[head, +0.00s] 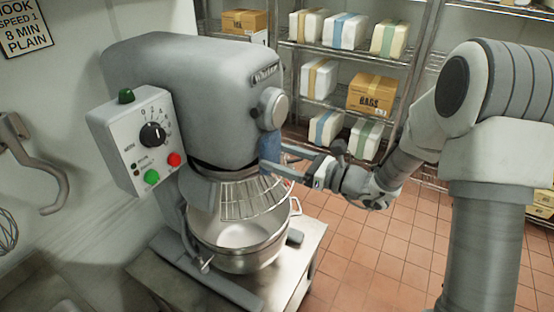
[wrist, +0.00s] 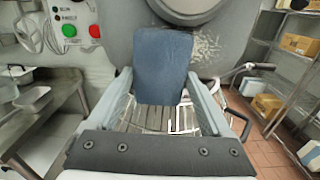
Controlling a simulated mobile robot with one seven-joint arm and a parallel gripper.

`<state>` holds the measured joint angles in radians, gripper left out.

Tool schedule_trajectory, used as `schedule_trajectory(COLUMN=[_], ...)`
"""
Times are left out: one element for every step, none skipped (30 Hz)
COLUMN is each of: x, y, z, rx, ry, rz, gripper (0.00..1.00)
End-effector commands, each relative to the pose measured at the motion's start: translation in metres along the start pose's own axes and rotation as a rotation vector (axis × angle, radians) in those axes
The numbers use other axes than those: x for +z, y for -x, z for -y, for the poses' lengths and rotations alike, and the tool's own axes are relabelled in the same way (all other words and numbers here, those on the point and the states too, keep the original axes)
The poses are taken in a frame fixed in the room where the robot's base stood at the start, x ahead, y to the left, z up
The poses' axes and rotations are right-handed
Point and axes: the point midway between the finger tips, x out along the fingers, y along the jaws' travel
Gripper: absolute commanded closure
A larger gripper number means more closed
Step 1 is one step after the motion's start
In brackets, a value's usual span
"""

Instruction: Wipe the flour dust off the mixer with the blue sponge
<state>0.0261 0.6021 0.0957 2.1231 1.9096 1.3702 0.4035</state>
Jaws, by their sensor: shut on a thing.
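The grey mixer (head: 215,105) stands at left centre in the head view, with a control box of dials and buttons on its near side. Its round front fills the top of the wrist view (wrist: 207,40), where a whitish dusty patch shows right of the sponge. My gripper (head: 285,165) is at the mixer's front, above the wire guard. It is shut on the blue sponge (wrist: 162,65), which stands up between the fingers against or very near the mixer's face. In the head view the sponge (head: 269,147) is partly hidden by the fingers.
The steel bowl (head: 240,240) and wire guard (head: 247,198) are below my gripper. Wire shelves (head: 375,57) with wrapped packs and boxes stand behind. A hook (head: 40,165) hangs on the left wall. The tiled floor (head: 375,255) right of the mixer stand is clear.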

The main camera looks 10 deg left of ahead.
Motion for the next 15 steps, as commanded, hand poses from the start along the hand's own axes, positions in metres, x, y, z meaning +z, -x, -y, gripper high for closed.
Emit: schedule_trajectory(x=[0.000, 0.000, 0.000, 0.001, 0.001, 0.001, 0.001, 0.001, 0.001, 0.000, 0.000, 0.001, 0.001, 0.001, 0.001], y=[0.000, 0.000, -0.001, -0.001, -0.001, -0.001, -0.001, -0.002, -0.002, -0.002, -0.003, -0.003, -0.003, -0.003, -0.003], z=[0.001, 0.002, 0.004, 0.005, 0.007, 0.010, 0.012, 0.014, 0.016, 0.018, 0.019, 0.021, 0.021, 0.022, 0.022], rx=[0.000, 0.000, 0.000, -0.001, -0.001, -0.001, -0.001, -0.001, -0.001, 0.000, 0.000, 0.000, 0.000, 0.000, 0.000], ry=[0.000, 0.000, 0.001, 0.001, 0.001, 0.001, 0.001, 0.001, 0.001, 0.001, 0.000, 0.000, 0.000, 0.000, 0.000], rz=[0.000, 0.001, 0.001, 0.001, 0.001, 0.001, 0.001, 0.001, 0.001, 0.001, 0.000, 0.000, 0.000, 0.000, 0.000], gripper=[1.00, 1.00, 1.00, 1.00, 1.00, 1.00, 1.00, 1.00, 1.00, 1.00, 1.00, 1.00, 1.00, 1.00, 1.00])
